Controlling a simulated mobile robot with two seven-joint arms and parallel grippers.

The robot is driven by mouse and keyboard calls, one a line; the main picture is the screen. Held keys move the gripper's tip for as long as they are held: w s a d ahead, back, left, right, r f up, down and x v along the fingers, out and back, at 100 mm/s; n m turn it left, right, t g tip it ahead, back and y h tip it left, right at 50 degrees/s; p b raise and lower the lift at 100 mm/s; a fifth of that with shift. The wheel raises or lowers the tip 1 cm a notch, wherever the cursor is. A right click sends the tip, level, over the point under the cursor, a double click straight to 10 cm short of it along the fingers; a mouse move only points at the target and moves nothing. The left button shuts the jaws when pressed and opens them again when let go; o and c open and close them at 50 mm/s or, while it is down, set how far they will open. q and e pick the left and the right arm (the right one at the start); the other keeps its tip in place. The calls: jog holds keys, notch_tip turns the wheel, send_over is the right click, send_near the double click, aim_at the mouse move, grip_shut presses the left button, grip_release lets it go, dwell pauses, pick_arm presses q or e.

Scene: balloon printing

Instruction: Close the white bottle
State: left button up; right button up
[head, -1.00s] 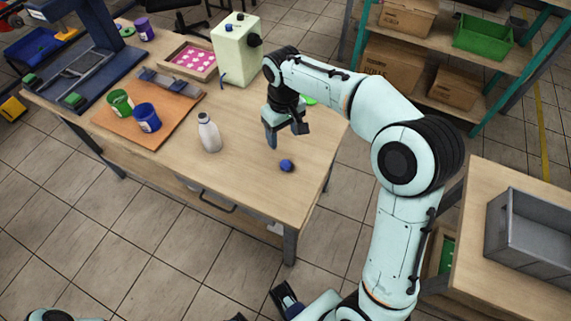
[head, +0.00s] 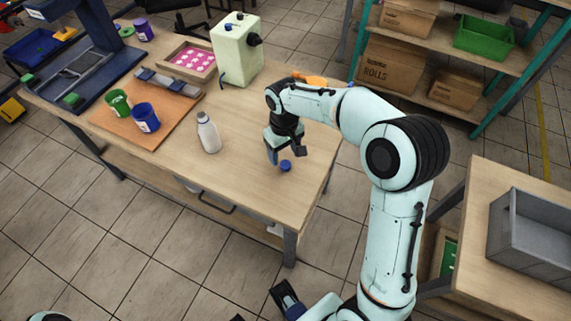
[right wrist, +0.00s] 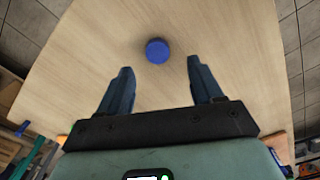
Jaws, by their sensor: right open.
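The white bottle (head: 208,133) stands upright on the wooden table, left of my right gripper. Its top looks narrow, and I cannot make out its opening clearly. A small blue cap (head: 286,165) lies on the table to the right of the bottle; it also shows in the right wrist view (right wrist: 157,51), ahead of the fingertips and roughly centred between them. My right gripper (head: 286,157) is open and empty, just above and beside the cap. In the right wrist view its two dark fingers (right wrist: 160,82) are spread apart. My left gripper is not clearly seen.
The table (head: 245,185) is bare around the cap. A blue cup (head: 146,118) and a green cup (head: 117,103) stand on an orange board at left. A pale green machine (head: 236,50) and a tray of pink pieces (head: 190,56) stand at the back.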

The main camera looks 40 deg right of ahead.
aim_at(285, 164)
jog(key=f, duration=0.5)
jog(key=shift+s+d+f+b, duration=0.1)
jog(key=shift+d+f+b, duration=0.1)
jog(key=shift+b, duration=0.15)
jog(key=shift+r, duration=0.1)
jog(key=shift+c, duration=0.4)
jog(key=c, duration=1)
